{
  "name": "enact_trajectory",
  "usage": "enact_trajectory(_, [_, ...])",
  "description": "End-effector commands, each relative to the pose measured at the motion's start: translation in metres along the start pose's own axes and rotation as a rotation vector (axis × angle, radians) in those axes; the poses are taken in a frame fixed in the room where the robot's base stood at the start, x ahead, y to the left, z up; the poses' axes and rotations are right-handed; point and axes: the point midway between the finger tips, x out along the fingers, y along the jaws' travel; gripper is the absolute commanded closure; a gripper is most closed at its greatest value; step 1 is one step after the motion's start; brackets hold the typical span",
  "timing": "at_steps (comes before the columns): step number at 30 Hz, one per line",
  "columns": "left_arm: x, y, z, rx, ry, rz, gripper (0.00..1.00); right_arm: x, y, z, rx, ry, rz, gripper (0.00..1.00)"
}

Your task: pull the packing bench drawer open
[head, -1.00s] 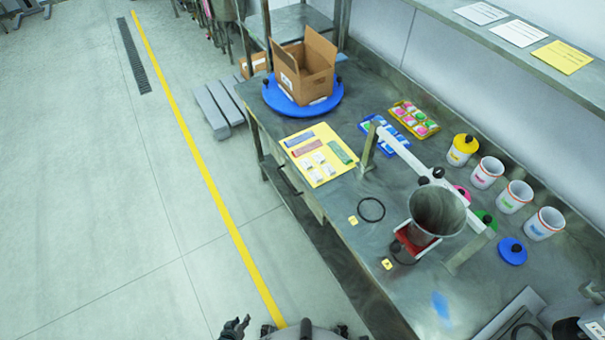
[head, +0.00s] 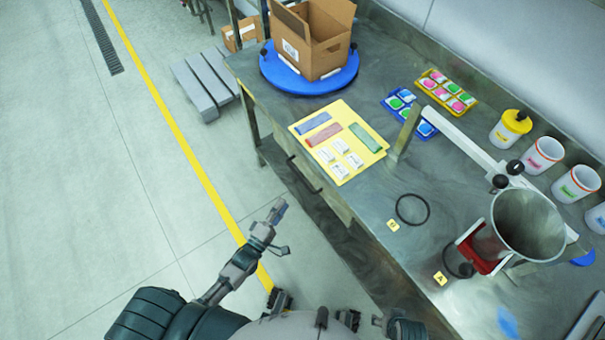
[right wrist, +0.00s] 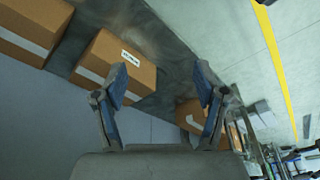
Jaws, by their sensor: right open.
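The packing bench (head: 375,245) has a drawer (head: 334,204) in its left-facing side, below the yellow sheet. Its dark bar handle (head: 304,176) is visible, and the drawer front looks flush with the bench. My left gripper (head: 278,210) is over the floor, left of and below the handle in the head view, and apart from it. It is small and seen edge-on, so its opening is unclear. My right gripper (right wrist: 162,82) is open and empty in the right wrist view, with cardboard boxes (right wrist: 118,68) beyond its fingers.
On the bench are a cardboard box (head: 312,40) on a blue turntable (head: 283,78), a yellow sheet (head: 345,165) with packets, a metal hopper (head: 528,225) and several white jars (head: 543,155). Grey slabs (head: 205,85) lie on the floor beside the bench. The floor left of it is clear.

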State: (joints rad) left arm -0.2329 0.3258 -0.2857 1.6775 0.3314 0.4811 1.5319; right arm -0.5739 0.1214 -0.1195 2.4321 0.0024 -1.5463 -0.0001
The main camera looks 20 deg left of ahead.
Motion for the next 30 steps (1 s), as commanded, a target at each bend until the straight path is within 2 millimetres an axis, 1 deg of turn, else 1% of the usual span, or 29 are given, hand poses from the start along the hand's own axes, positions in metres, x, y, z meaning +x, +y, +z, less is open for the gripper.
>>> enact_trajectory(1, [0.014,0.000,-0.002,0.001,0.001,0.002,0.63,-0.002,-0.002,-0.001,0.001,0.003,0.000,0.28])
enact_trajectory(5, [0.044,-0.001,-0.004,-0.002,0.001,0.003,0.63,-0.008,-0.003,0.000,0.001,0.003,0.002,0.28])
enact_trajectory(9, [0.077,-0.001,-0.002,0.001,0.000,0.001,0.63,-0.008,-0.002,-0.005,0.001,0.031,-0.002,0.28])
enact_trajectory(12, [0.097,-0.002,0.000,0.002,0.000,-0.002,0.63,-0.006,-0.002,-0.014,-0.002,0.074,-0.005,0.28])
enact_trajectory(15, [0.113,-0.002,0.002,0.006,-0.001,-0.003,0.63,-0.004,-0.002,-0.021,-0.002,0.106,-0.010,0.28])
enact_trajectory(20, [0.126,-0.001,0.002,0.006,-0.001,-0.003,0.63,-0.003,-0.003,-0.027,-0.003,0.138,-0.011,0.28])
enact_trajectory(29, [0.128,-0.001,-0.002,0.000,-0.001,-0.001,0.63,-0.004,-0.005,-0.030,-0.004,0.146,-0.008,0.28])
enact_trajectory(30, [0.128,-0.001,-0.002,0.001,0.000,-0.002,0.67,-0.004,-0.005,-0.030,-0.004,0.146,-0.008,0.28])
